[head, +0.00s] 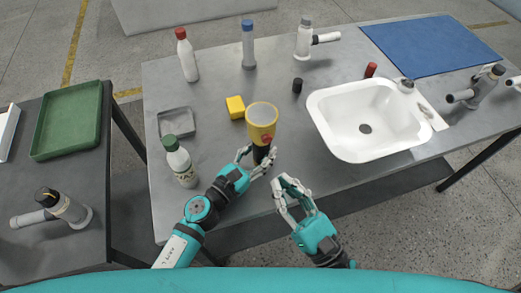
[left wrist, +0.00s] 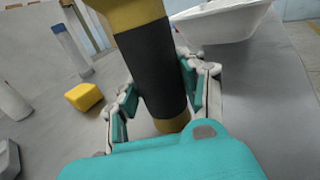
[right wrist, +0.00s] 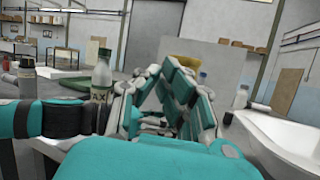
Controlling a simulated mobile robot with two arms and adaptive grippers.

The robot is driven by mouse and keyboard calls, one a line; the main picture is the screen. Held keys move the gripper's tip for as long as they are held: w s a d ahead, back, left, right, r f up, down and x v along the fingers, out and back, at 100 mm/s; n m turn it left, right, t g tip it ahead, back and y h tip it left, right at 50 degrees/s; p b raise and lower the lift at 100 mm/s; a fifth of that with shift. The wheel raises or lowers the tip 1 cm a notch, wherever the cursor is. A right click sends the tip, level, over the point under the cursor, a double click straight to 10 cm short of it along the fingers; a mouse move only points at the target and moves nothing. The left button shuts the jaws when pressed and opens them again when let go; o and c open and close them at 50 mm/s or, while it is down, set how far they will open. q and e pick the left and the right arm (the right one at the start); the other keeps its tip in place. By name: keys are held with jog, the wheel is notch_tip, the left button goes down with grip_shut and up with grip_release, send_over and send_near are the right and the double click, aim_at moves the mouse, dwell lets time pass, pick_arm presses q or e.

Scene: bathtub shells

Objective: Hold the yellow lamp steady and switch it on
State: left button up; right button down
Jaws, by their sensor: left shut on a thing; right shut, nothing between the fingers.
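The yellow lamp (head: 261,114) stands upright near the front middle of the table, its wide head up. A small red part (head: 266,140) shows on its front side. In the left wrist view its black handle (left wrist: 155,65) runs between the fingers, with a yellow end below. My left gripper (head: 261,161) is shut on this handle; it also shows in the left wrist view (left wrist: 160,95). My right gripper (head: 286,184) is shut and empty, in front of and right of the lamp, apart from it. In the right wrist view its fingers hide most of the lamp.
A white sink (head: 335,121) lies right of the lamp. A yellow block (head: 235,107), a grey tray (head: 176,122) and a green-capped bottle (head: 181,162) are to its left. A black cylinder (head: 297,85) stands behind. The table's front edge is near both grippers.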

jog(key=d+n+y, duration=0.2)
jog(key=y, duration=0.1)
send_near(261, 130)
jog(key=shift+s+r+x, duration=0.1)
jog(key=shift+x, duration=0.95)
jog(key=shift+s+r+x, duration=0.15)
jog(key=shift+x, duration=0.9)
jog(key=shift+w+a, duration=0.1)
jog(key=shift+w, duration=0.05)
jog(key=shift+w+a, duration=0.1)
jog(key=shift+w, duration=0.3)
dwell(0.4)
jog(key=shift+s, duration=0.55)
jog(key=s+d, duration=0.2)
jog(key=s, duration=0.3)
jog(key=shift+s, duration=0.35)
